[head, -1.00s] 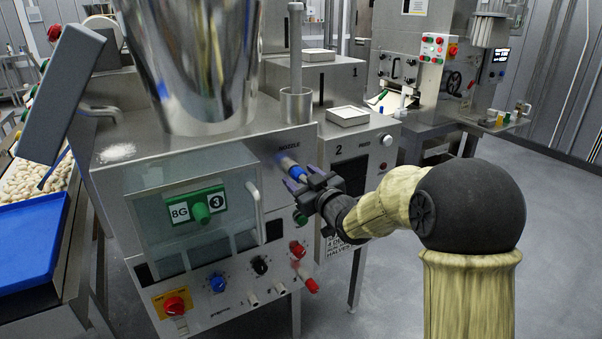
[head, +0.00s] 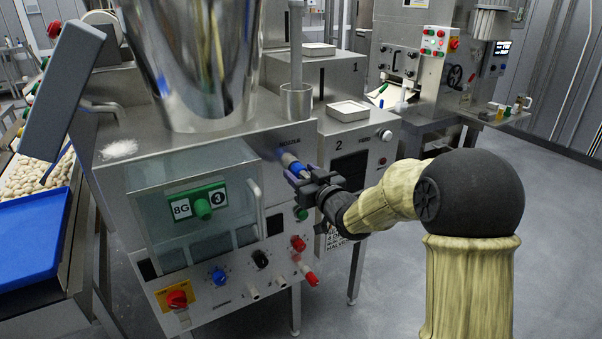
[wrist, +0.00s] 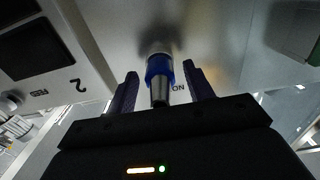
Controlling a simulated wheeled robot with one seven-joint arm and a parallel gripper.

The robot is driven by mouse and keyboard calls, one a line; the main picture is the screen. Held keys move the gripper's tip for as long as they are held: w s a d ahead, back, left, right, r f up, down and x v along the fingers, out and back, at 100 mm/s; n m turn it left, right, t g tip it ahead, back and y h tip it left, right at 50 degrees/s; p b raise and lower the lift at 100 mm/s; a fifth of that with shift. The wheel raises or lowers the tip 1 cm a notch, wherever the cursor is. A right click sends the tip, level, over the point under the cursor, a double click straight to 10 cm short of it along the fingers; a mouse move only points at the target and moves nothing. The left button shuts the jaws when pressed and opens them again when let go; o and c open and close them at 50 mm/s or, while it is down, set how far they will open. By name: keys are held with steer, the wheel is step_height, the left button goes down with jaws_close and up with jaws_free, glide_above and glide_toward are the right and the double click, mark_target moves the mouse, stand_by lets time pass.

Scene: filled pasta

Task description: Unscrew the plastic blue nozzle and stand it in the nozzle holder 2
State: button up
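The blue plastic nozzle (head: 293,164) sticks out of the front face of the steel machine, just below the "NOZZLE" label. In the wrist view the nozzle (wrist: 160,72) has a blue collar and a grey metallic tip pointing toward my gripper. My gripper (head: 304,173) is at the nozzle; in the wrist view its two purple fingers (wrist: 162,88) stand on either side of it. The gripper is open, with a gap visible on both sides of the nozzle. I cannot tell which thing is nozzle holder 2.
A unit marked 2 with a white tray (head: 347,111) on top stands right of the machine. Red knobs (head: 298,243) and a green knob (head: 301,213) sit below my gripper. Small coloured pieces (head: 505,112) stand on a far-right shelf. The floor at right is clear.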

steer(key=c, duration=1)
steer(key=shift+f+n+b, duration=0.25)
steer(key=shift+n+b, duration=0.65)
steer(key=shift+b, duration=0.3)
steer(key=n+b, duration=0.7)
steer(key=shift+n+b, duration=0.3)
steer(key=shift+r+n+b, duration=0.1)
steer(key=shift+n+b, duration=0.65)
steer(key=shift+n, duration=0.15)
steer(key=shift+r, duration=0.2)
